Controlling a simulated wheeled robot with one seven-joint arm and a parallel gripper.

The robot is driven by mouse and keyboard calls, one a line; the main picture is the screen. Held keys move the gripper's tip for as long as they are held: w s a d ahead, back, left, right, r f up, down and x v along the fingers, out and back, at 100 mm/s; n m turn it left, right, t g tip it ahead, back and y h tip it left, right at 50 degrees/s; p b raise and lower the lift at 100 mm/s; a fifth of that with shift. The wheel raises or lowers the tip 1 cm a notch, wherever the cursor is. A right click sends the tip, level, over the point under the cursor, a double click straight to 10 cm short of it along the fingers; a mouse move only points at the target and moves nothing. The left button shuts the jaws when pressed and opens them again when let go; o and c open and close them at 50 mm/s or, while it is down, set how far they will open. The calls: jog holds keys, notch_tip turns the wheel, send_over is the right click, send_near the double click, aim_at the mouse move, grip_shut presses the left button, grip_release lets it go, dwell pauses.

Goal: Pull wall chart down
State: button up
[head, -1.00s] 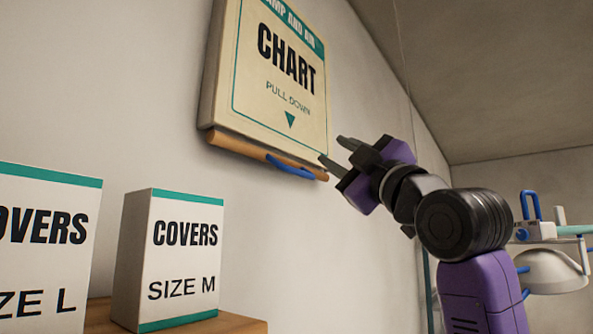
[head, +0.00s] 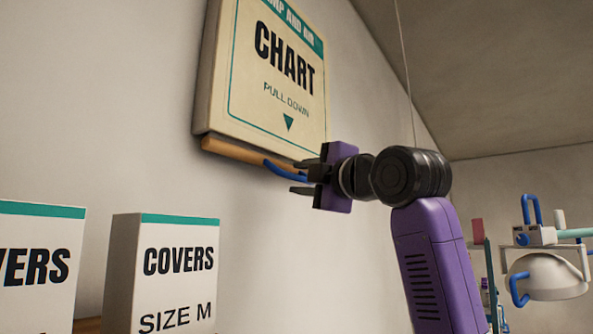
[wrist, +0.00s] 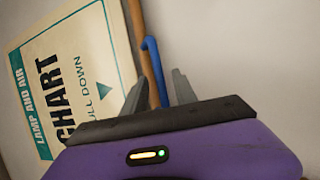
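The wall chart (head: 268,75) is a cream panel with a teal border, the words "CHART" and "PULL DOWN" and a down arrow, mounted high on the wall. A wooden bar (head: 232,149) runs along its lower edge, with a blue handle (head: 284,171) hanging from it. My gripper (head: 298,177) is open at the right end of the handle, its fingers pointing left. In the wrist view the blue handle (wrist: 153,70) reaches down between the two spread fingers (wrist: 158,92). I cannot tell whether either finger touches it.
Two cover boxes, size M (head: 165,275) and another (head: 35,265), stand on a shelf at lower left. A white lamp with blue handles (head: 545,275) is at the right. A thin cord (head: 405,75) hangs behind my arm. The wall below the chart is clear.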

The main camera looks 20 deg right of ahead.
jog(key=shift+p+x, duration=0.3)
jog(key=shift+x, duration=0.85)
grip_shut()
dwell(0.6)
